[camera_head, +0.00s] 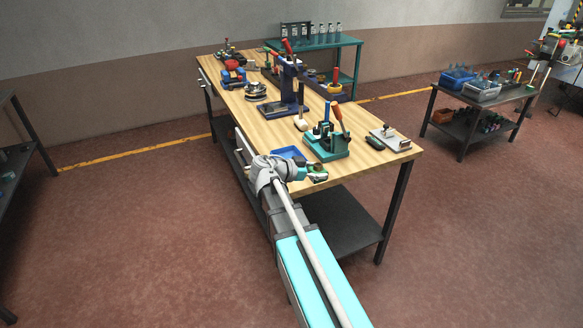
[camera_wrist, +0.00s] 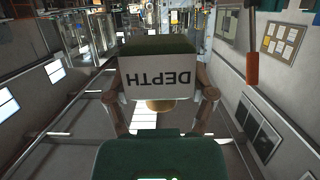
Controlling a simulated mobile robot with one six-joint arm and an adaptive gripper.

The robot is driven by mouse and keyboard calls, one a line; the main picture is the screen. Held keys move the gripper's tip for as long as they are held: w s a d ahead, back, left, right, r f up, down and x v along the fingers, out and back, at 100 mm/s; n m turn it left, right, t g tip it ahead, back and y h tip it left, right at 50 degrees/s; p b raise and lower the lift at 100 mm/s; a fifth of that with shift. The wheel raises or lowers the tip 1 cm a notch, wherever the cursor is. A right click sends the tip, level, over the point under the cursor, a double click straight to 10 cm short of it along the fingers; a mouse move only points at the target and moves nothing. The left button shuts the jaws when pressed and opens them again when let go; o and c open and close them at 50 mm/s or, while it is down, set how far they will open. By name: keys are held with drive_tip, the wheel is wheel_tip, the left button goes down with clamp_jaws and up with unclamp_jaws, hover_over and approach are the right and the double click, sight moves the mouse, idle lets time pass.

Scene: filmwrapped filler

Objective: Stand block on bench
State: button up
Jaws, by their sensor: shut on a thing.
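My gripper (camera_wrist: 162,97) is shut on a block (camera_wrist: 158,75), with one brown finger on each side of it in the wrist view. The block has a pale grey face lettered DEPTH, upside down in this view, and a dark green top edge. In the head view my gripper (camera_head: 308,172) is at the near left edge of the wooden bench (camera_head: 365,163); the block is too small there to make out clearly. I cannot tell whether the block touches the bench.
A blue tray (camera_head: 287,153) lies just behind my gripper. A green tool stand (camera_head: 328,147) with upright handles, a dark blue press (camera_head: 288,95) and several tools crowd the bench. Bare wood shows near the front right corner. A side cart (camera_head: 478,105) stands at right.

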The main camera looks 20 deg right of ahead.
drive_tip(key=shift+s, duration=0.35)
idle(0.3)
drive_tip(key=shift+a, duration=0.2)
drive_tip(key=shift+w+a, duration=0.2)
drive_tip(key=shift+a, duration=0.25)
drive_tip(key=shift+w, duration=0.1)
